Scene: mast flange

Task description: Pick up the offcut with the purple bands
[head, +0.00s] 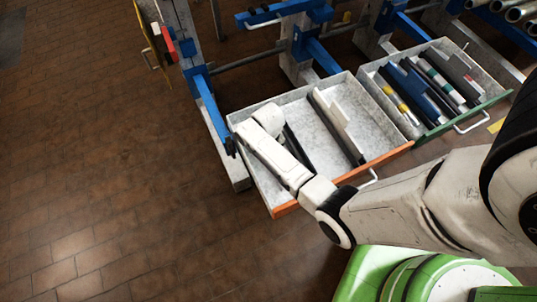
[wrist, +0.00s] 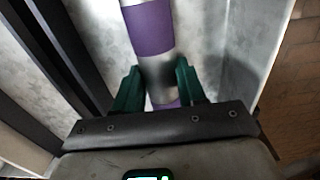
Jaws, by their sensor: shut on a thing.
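The offcut with purple bands (wrist: 148,28) is a silver round tube, seen in the wrist view running up from between my fingers. My gripper (wrist: 158,68) has its two dark green fingers on either side of the bare metal between two purple bands, closed on it. In the head view my arm's end reaches into the open drawer with the orange front (head: 370,168), on its left side. My own wrist hides the offcut and fingers there. I cannot tell whether the offcut still touches the drawer floor.
The green-fronted drawer (head: 468,118) to the right holds several dark and banded pieces. A blue and white rack post (head: 211,112) stands close left. Brick floor (head: 100,150) lies open at left.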

